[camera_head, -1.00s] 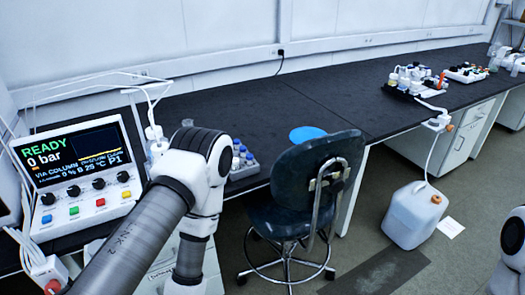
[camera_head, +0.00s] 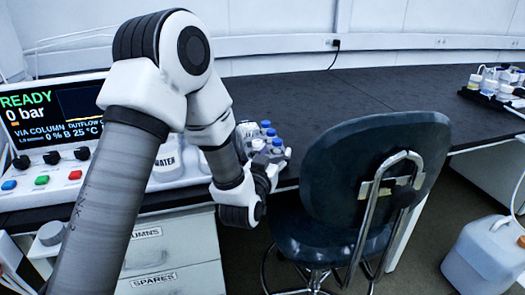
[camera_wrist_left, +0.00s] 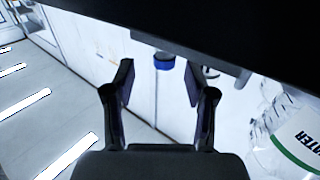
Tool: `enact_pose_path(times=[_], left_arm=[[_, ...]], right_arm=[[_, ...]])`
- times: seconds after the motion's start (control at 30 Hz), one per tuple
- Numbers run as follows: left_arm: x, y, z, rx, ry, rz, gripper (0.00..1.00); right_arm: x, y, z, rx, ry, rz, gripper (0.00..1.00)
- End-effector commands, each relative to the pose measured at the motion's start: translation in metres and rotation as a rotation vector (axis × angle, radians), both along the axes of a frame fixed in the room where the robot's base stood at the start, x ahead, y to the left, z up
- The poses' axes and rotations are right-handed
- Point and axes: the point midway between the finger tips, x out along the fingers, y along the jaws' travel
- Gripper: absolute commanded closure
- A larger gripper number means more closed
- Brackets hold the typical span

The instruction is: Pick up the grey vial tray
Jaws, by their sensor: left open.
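The grey vial tray (camera_head: 284,157) sits on the dark bench in the head view, between the instrument and the chair. It holds several blue-capped vials (camera_head: 270,132), and my left arm hides part of it. My left gripper (camera_head: 268,178) is by the bench's front edge, in front of and below the tray; its fingers hardly show there. In the left wrist view my left gripper (camera_wrist_left: 160,82) is open, with nothing between its fingers. A blue cap (camera_wrist_left: 163,62) shows beyond the fingers; I cannot tell whether it belongs to the tray. My right gripper is not in view.
A chair (camera_head: 365,185) stands close right of the tray. The instrument display (camera_head: 50,115) and a WATER bottle (camera_head: 166,165) are at left. Drawers (camera_head: 170,255) lie below the bench. A white jug (camera_head: 485,255) is on the floor.

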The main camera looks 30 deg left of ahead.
Motion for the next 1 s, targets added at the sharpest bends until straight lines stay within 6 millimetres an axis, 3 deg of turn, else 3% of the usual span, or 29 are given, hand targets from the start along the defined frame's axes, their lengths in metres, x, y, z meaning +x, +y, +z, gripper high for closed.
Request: enact_pose_path(times=[0.17,0.4,0.57,0.87,1.0], left_arm=[[0.029,0.007,-0.002,-0.001,0.0,0.001,0.44],[0.033,0.008,-0.001,0.0,0.002,0.0,0.44],[0.033,0.008,-0.001,0.0,0.002,0.0,1.0],[0.033,0.008,0.0,0.0,-0.001,0.0,1.0],[0.033,0.008,0.013,0.001,-0.003,0.0,1.0]], right_arm=[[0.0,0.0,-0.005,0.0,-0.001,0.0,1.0],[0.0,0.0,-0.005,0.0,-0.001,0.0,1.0],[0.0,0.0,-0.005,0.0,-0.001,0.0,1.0],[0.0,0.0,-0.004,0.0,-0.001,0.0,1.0],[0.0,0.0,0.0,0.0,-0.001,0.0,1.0]])
